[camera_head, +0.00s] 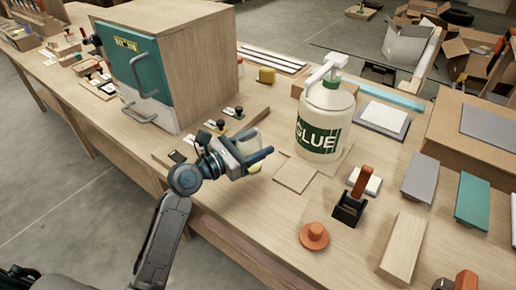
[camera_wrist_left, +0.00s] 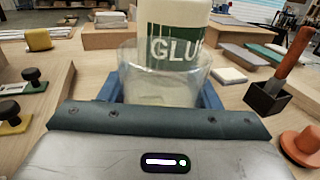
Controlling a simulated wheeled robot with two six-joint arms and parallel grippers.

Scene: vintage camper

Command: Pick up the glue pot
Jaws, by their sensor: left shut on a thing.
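The glue pot, a clear cup with pale contents (camera_wrist_left: 160,88), stands upright between the blue fingers of my left gripper in the left wrist view. My left gripper (camera_head: 258,157) is shut on it over the worktable; in the head view the gripper hides most of the pot, with a pale yellowish part (camera_head: 254,169) showing below the fingers. I cannot tell whether the pot touches the table. A large white pump bottle labelled GLUE (camera_head: 321,115) stands just beyond, apart from the gripper; it also shows behind the pot in the left wrist view (camera_wrist_left: 176,22). My right gripper is not in view.
A wooden cabinet with a teal front (camera_head: 205,75) stands left of the bottle. Stamps with black knobs (camera_head: 215,127) lie on a board near my left gripper. An orange-handled tool in a black holder (camera_head: 350,208) and an orange knobbed disc (camera_head: 314,236) stand to the right.

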